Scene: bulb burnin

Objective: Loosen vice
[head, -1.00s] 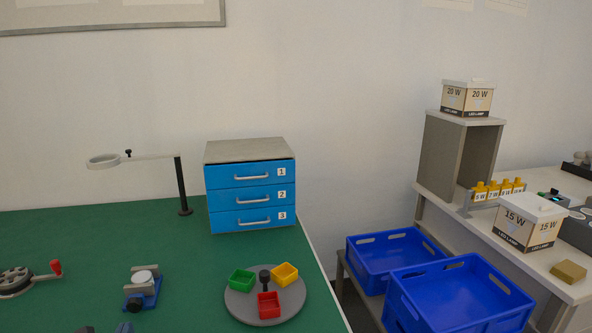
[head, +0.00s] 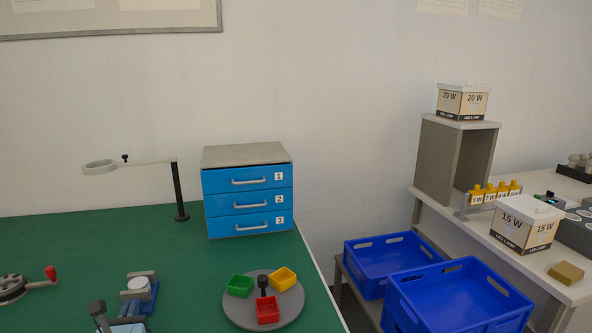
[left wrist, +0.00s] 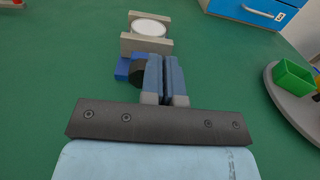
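The vice (head: 152,291) stands on the green bench at the lower left of the head view, with a blue base and two grey jaws. A white round piece (head: 138,284) sits between the jaws. In the left wrist view, the vice's jaws (left wrist: 146,44) are ahead of my fingers and its black knob (left wrist: 137,73) is partly hidden just left of them. My left gripper (left wrist: 164,62) has its blue-grey fingers together with only a thin dark slit between them, and nothing shows in it. Whether it touches the knob, I cannot tell. My right gripper is not in view.
A round grey turntable (head: 236,311) with green, red and yellow trays stands right of the vice. A blue drawer cabinet (head: 247,205) and a ring lamp (head: 180,190) stand behind. A hand crank device (head: 14,288) is at the left. Blue crates (head: 458,300) are beyond the bench edge.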

